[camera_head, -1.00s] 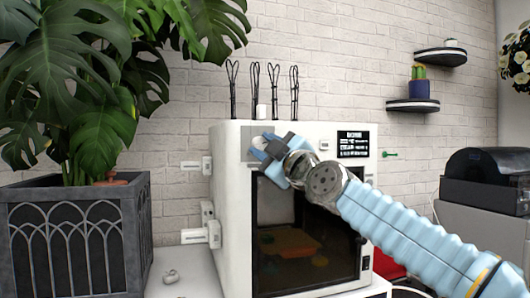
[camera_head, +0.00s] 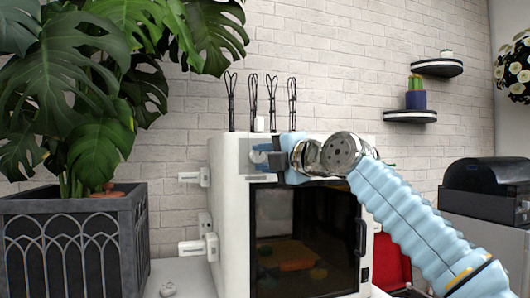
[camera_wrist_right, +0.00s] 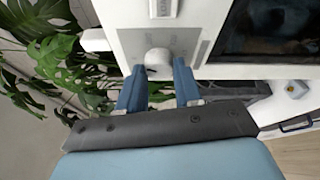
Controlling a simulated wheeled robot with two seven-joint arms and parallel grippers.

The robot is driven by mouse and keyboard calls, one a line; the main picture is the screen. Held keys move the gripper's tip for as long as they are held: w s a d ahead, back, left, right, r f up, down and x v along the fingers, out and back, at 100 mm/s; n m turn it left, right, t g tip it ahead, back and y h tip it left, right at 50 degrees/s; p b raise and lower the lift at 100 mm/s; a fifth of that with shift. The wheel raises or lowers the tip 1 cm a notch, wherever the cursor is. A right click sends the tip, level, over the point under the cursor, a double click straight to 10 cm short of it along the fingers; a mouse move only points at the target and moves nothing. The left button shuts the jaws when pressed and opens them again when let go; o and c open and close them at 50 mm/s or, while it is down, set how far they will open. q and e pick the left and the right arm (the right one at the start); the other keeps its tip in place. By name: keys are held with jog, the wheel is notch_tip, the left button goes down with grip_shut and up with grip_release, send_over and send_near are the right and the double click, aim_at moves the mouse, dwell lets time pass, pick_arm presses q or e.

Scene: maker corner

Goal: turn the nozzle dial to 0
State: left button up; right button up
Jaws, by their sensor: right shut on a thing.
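The white nozzle dial (camera_wrist_right: 158,57) is a round knob on a grey panel at the upper left of the white printer's front (camera_head: 228,215). My right gripper (camera_head: 259,156) is at that panel, its blue fingers on either side of the knob. In the right wrist view the fingers (camera_wrist_right: 160,84) straddle the dial and are shut on it. The dial's marks and pointer cannot be read, and my gripper hides most of the dial in the head view. My left gripper is not in view.
The printer has a dark glass door (camera_head: 305,240) below the dial. White spool holders (camera_head: 197,177) stick out from its left side. A large potted plant (camera_head: 75,235) stands at left. Shelves (camera_head: 411,116) hang on the brick wall at right.

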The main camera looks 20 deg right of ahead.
jog(key=shift+a+r+n+g, duration=0.1)
jog(key=shift+n+g, duration=0.2)
jog(key=shift+n, duration=0.8)
jog(key=shift+n+g+h, duration=0.3)
jog(key=shift+n+h, duration=0.1)
jog(key=shift+n, duration=0.5)
jog(key=o, duration=1)
jog(key=b+v, duration=0.2)
jog(key=v, duration=1.1)
jog(key=shift+s+r, duration=0.25)
jog(key=shift+s, duration=0.1)
